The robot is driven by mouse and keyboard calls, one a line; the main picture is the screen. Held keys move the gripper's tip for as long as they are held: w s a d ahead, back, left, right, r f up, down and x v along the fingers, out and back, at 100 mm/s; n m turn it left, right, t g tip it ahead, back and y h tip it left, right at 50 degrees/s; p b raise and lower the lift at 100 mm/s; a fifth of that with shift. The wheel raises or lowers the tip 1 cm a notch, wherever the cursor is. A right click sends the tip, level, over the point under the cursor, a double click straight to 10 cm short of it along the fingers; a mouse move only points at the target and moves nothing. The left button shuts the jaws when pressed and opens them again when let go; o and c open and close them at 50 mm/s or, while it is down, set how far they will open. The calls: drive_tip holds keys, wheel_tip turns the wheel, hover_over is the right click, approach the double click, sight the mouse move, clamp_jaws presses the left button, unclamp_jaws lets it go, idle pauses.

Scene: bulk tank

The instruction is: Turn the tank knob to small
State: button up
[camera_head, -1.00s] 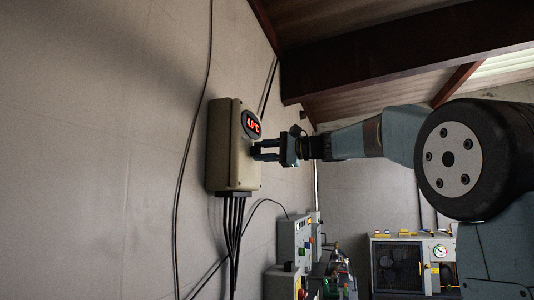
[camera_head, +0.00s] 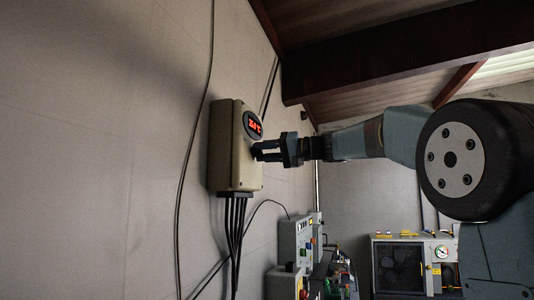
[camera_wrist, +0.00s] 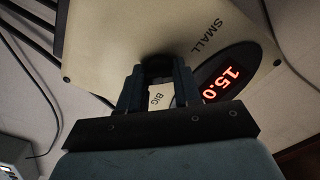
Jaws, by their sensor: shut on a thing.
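The beige tank control box (camera_head: 232,150) is mounted on the wall. Its red display (camera_head: 255,126) shows a temperature; in the wrist view the display (camera_wrist: 221,86) reads about 15.0. The word SMALL (camera_wrist: 207,38) is printed near the top of the box face. The word BIG (camera_wrist: 155,97) shows between my fingers. My gripper (camera_head: 257,151) is at the box's front face, just below the display. In the wrist view my gripper (camera_wrist: 158,70) is shut on the dark knob, which is mostly hidden between the fingers.
Several black cables (camera_head: 235,240) hang from the bottom of the box. Grey control cabinets (camera_head: 290,240) stand lower on the wall side. A machine with a gauge (camera_head: 412,262) stands at the lower right.

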drive_tip(key=shift+a+f+n, duration=0.1)
drive_tip(key=shift+n, duration=0.8)
drive_tip(key=o, duration=1)
drive_tip(key=shift+o, duration=0.2)
drive_tip(key=v, duration=1.4)
drive_tip(key=shift+w, duration=0.1)
